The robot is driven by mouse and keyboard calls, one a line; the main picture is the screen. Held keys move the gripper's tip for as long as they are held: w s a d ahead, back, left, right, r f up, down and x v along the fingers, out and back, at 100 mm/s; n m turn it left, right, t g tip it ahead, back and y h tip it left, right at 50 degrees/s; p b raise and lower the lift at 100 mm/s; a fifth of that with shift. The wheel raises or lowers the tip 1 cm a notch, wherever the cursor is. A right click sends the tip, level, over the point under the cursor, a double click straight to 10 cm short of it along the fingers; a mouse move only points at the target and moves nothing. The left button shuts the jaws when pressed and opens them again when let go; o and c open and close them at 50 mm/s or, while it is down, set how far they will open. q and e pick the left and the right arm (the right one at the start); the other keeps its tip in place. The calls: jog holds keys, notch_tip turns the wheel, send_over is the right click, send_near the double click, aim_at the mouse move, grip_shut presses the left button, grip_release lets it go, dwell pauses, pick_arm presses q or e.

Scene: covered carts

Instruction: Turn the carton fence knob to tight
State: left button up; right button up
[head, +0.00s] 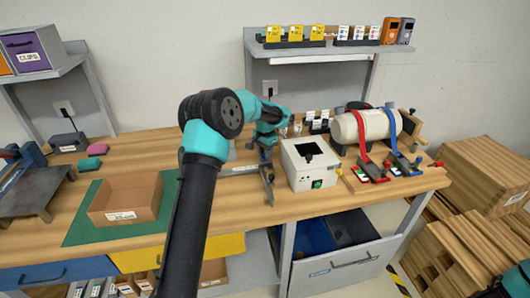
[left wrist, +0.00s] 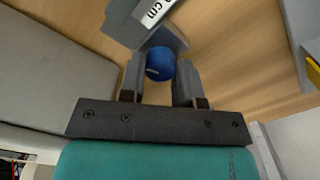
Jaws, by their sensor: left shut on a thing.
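The blue round knob (left wrist: 160,62) shows in the left wrist view with a short pale mark on its lower left face. My left gripper (left wrist: 160,78) has one finger on each side of it and is shut on it. The grey fence part with a "cm" label (left wrist: 153,12) is just beyond the knob. In the head view my left gripper (head: 263,150) points down at the grey carton fence (head: 268,187), left of the white box machine. The knob is hidden there. Any tight or loose lettering cannot be made out. My right gripper is not in view.
The white machine (head: 311,165) with a green button stands close to the right of the fence. An open carton (head: 125,200) sits on a green mat (head: 82,228) at the left. A cream cylinder with red and blue straps (head: 366,126) lies farther right.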

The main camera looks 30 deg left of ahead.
pick_arm(q)
jog(key=o, duration=0.9)
notch_tip(320, 180, up, 18)
jog(key=shift+f, duration=0.25)
jog(key=shift+d, duration=0.1)
dwell(0.3)
